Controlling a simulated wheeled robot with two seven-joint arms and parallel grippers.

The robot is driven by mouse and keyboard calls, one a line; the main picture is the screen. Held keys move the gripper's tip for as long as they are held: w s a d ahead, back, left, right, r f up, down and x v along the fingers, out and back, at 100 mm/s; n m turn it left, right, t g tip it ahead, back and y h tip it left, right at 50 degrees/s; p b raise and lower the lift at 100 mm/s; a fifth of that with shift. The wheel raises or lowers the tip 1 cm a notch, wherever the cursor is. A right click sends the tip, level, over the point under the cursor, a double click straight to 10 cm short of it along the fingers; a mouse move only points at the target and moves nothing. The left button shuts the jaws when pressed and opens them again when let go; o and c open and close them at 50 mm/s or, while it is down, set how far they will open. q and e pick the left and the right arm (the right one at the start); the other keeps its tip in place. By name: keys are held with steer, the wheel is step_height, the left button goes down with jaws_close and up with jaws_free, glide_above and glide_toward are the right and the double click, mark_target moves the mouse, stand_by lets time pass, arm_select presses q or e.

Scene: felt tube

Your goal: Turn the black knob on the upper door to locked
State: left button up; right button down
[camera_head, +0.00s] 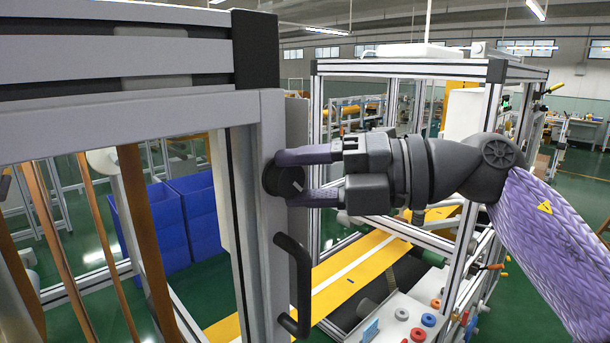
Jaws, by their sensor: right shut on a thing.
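The black knob (283,181) is a round dial with a light mark on its face. It sits on the grey metal frame of the upper door (262,135), above a black door handle (300,285). My right gripper (291,178) comes in from the right. Its two purple fingers are closed around the knob, one above and one below. The fingers partly cover the knob's right side. The mark looks slanted; which setting it stands at I cannot tell. My left gripper is not in view.
A metal frame machine (405,68) stands behind my right arm. A yellow belt (350,262) runs below, near a panel with coloured buttons (415,318). Blue bins (160,215) and brown straps (143,225) show behind the door at left.

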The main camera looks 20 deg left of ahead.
steer(key=shift+f, duration=0.1)
steer(key=shift+c, duration=0.7)
jaws_free()
steer(key=b+v, duration=0.4)
steer(key=v, duration=0.6)
